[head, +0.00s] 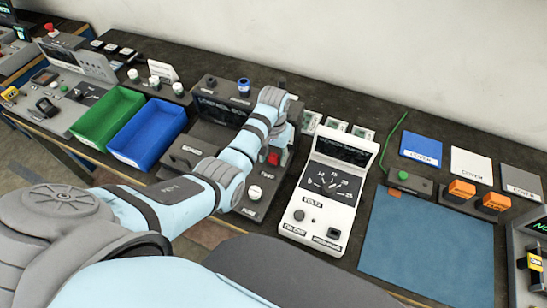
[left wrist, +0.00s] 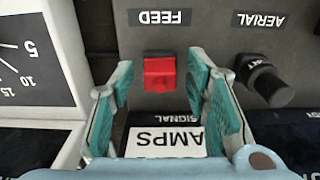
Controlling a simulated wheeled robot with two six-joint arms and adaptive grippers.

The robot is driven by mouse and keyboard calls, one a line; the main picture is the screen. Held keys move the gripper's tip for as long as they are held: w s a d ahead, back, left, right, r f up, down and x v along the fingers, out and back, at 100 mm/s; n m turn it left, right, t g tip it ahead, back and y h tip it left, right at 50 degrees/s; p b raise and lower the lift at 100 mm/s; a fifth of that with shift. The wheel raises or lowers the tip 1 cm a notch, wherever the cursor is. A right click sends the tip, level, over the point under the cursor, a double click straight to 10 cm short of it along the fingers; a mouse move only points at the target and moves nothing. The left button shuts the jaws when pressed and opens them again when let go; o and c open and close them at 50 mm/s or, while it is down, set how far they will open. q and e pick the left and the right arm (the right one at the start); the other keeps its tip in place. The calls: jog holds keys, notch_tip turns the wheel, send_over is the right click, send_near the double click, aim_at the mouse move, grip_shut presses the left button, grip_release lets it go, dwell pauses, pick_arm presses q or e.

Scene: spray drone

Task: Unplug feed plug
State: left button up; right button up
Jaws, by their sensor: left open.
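The red feed plug (left wrist: 160,74) sits on the grey panel below the upside-down FEED label (left wrist: 159,17) in the left wrist view. It also shows in the head view (head: 274,158), partly hidden by my arm. My left gripper (left wrist: 158,84) is open, with one teal-padded finger on each side of the plug. Gaps show between the pads and the plug, so it is not gripped. In the head view the left gripper (head: 281,148) is over the panel. My right gripper is not in view.
A black plug (left wrist: 264,82) under the AERIAL label stands close beside one finger. A white meter (head: 324,192) stands to the right of the panel. Blue and green bins (head: 150,130) (head: 107,117) lie left.

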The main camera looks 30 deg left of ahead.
aim_at(274, 155)
pick_arm(q)
grip_shut()
dwell(0.3)
jog(key=shift+r, duration=0.1)
jog(key=shift+r, duration=2.95)
jog(key=shift+f, duration=0.1)
